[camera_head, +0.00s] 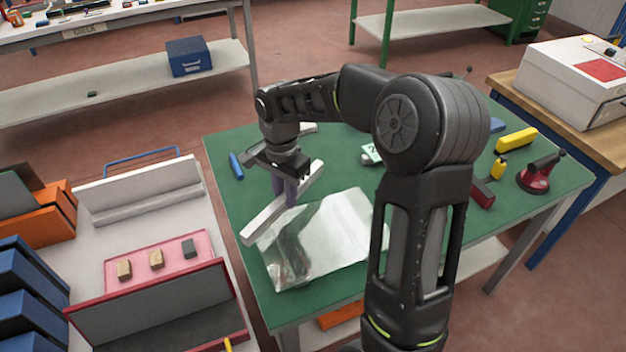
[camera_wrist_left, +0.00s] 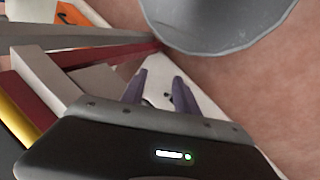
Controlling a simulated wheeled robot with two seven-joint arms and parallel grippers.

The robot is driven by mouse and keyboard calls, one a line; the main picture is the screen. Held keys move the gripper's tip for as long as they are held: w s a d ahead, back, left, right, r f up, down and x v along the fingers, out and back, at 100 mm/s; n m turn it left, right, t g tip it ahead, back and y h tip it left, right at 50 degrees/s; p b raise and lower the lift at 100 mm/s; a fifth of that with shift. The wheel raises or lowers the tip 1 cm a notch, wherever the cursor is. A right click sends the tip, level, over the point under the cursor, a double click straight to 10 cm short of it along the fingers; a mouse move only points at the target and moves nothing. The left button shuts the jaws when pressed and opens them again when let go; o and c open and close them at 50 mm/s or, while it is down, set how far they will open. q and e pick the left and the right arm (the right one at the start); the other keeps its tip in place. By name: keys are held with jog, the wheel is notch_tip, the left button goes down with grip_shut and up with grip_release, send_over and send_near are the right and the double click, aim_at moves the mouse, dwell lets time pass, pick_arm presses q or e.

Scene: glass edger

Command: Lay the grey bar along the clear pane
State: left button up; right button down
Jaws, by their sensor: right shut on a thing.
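The grey bar (camera_head: 264,223) is a long, light square bar lying diagonally beside the upper-left edge of the clear pane (camera_head: 335,238) in the head view. My right gripper (camera_head: 286,194) points down and is shut on the bar near its middle. I cannot tell whether the bar touches the pane or the table or hangs slightly above. The pane lies flat on the green table, its right part hidden behind my right arm. My left gripper (camera_wrist_left: 158,88) shows only in the left wrist view, its two purple fingers apart with nothing between them.
The green table (camera_head: 227,200) also holds a blue item (camera_head: 236,166), a yellow tool (camera_head: 516,140) and a red suction cup (camera_head: 540,174). At left, a white bench carries a pink tray (camera_head: 200,240) with small blocks and blue bins (camera_head: 28,290). A white machine (camera_head: 570,80) stands right.

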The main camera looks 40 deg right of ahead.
aim_at(313, 217)
jog(key=s+d+r+m+p, duration=0.1)
jog(key=s+d+r+m, duration=0.1)
jog(key=d+m, duration=0.3)
jog(key=shift+s+m, duration=0.6)
jog(key=shift+s, duration=0.25)
jog(key=shift+f, duration=0.1)
jog(key=shift+f+b, duration=2.25)
jog(key=shift+f, duration=0.75)
jog(key=shift+f, duration=0.4)
jog(key=c, duration=1.2)
grip_release()
jog(key=shift+r, duration=0.1)
notch_tip(313, 217, up, 8)
jog(key=shift+b, duration=0.4)
